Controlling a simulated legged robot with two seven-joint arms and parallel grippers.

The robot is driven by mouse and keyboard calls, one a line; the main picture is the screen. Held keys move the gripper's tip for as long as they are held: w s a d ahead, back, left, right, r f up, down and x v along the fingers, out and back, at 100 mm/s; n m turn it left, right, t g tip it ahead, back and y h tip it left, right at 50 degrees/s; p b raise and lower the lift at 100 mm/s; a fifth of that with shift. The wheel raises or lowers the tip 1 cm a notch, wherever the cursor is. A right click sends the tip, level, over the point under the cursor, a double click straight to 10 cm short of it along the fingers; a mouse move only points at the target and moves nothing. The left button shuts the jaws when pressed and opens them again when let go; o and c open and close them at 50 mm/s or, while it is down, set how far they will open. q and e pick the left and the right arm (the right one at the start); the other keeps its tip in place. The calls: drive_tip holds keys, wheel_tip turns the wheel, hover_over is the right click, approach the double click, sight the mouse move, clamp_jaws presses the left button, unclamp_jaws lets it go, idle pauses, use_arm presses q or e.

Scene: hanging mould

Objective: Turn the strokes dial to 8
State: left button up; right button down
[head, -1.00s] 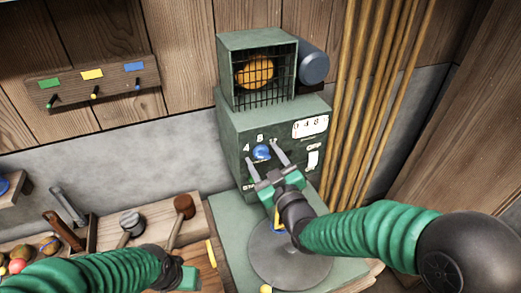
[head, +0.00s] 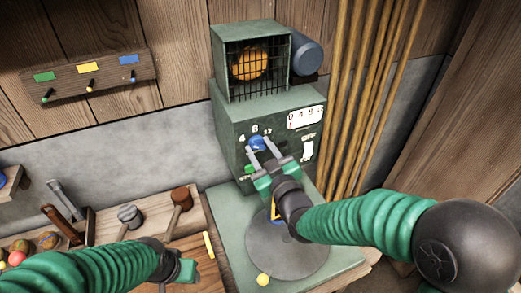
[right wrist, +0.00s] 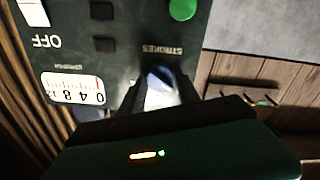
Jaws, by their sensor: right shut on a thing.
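The strokes dial is a blue knob (head: 257,143) on the front of the green machine (head: 235,125), with the marks 4, 8 and 12 above it. My right gripper (head: 259,147) is at the dial, its two fingers on either side of it and shut on it. In the right wrist view the blue dial (right wrist: 160,78) shows between the dark fingers, beside the upside-down STROKES label. A pale pointer seems to show on it, but I cannot tell which number it points to. My left gripper (head: 188,271) is low at the left, away from the machine; its fingers are not clear.
A green button (right wrist: 183,9) and an OFF label are on the same panel. A gauge (head: 305,117) is at its upper right. A caged orange part (head: 249,65) tops the machine. A round grey plate (head: 287,248) lies below. Mallets (head: 181,198) lie left; poles (head: 365,100) stand right.

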drive_tip(key=m+b, duration=0.1)
drive_tip(key=m, duration=0.1)
drive_tip(key=shift+f+m, duration=0.1)
drive_tip(key=shift+m, duration=0.3)
drive_tip(key=m, duration=0.2)
drive_tip(key=shift+m+b, duration=0.3)
drive_tip(key=shift+b, duration=0.1)
drive_tip(key=m, duration=0.5)
drive_tip(key=shift+m, duration=0.3)
drive_tip(key=shift+d, duration=0.1)
drive_tip(key=c, duration=1.3)
unclamp_jaws()
drive_tip(key=shift+w, duration=0.1)
drive_tip(key=o, duration=0.4)
drive_tip(key=shift+w, duration=0.1)
drive_tip(key=shift+o, duration=0.2)
drive_tip(key=shift+b, duration=0.3)
